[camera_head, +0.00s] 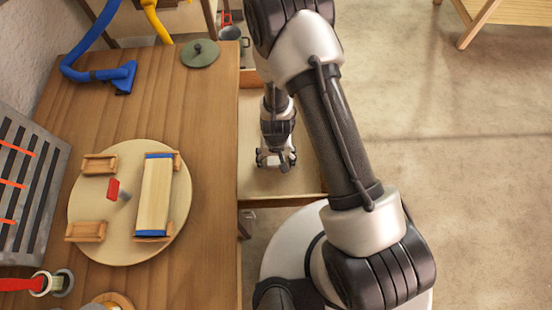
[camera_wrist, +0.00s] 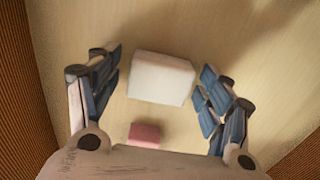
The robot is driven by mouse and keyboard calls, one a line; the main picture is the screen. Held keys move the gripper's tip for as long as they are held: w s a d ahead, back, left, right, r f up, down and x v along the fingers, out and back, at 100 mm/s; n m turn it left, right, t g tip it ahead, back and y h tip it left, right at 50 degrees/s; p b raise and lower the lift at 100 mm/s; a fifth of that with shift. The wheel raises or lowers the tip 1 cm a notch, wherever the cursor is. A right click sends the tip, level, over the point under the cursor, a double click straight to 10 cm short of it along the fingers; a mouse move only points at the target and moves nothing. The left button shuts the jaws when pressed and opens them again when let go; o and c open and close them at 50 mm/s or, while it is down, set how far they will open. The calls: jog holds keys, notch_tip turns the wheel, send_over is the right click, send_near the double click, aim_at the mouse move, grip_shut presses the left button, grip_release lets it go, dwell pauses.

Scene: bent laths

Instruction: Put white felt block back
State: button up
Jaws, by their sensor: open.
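The white felt block (camera_wrist: 161,78) lies on the pale floor of an open drawer (camera_head: 310,182), as the wrist view shows. My gripper (camera_head: 276,163) points down into this drawer. In the wrist view my gripper (camera_wrist: 160,76) is open, with one finger on each side of the white block and a visible gap to both. A smaller pink block (camera_wrist: 144,134) lies on the drawer floor nearer the wrist. In the head view I cannot make out the white block; my gripper and arm cover that area.
The wooden workbench (camera_head: 215,130) stands left of the drawer. On it are a round board (camera_head: 100,235) with a blue-ended lath block (camera_head: 154,195), a green lid (camera_head: 201,54) and a blue hose (camera_head: 90,73). Drawer walls stand close on both sides of my gripper. Open floor lies to the right.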

notch_tip(320, 180, up, 12)
jog(key=p, duration=1.1)
jog(key=shift+p, duration=0.3)
notch_tip(320, 180, up, 27)
jog(key=t+y, duration=0.1)
jog(key=t, duration=0.1)
send_over(276, 160)
jog(key=w+d, duration=0.3)
jog(key=s+d+r+t, duration=0.1)
jog(key=s+d+r, duration=0.1)
jog(key=s+r, duration=0.3)
jog(key=s+d+r, duration=0.3)
jog(key=s+r, duration=0.3)
jog(key=s+d+r+t+h, duration=0.1)
jog(key=s+d+r, duration=0.2)
jog(key=s+r, duration=0.2)
jog(key=shift+s+r+t, duration=0.3)
jog(key=shift+r, duration=0.35)
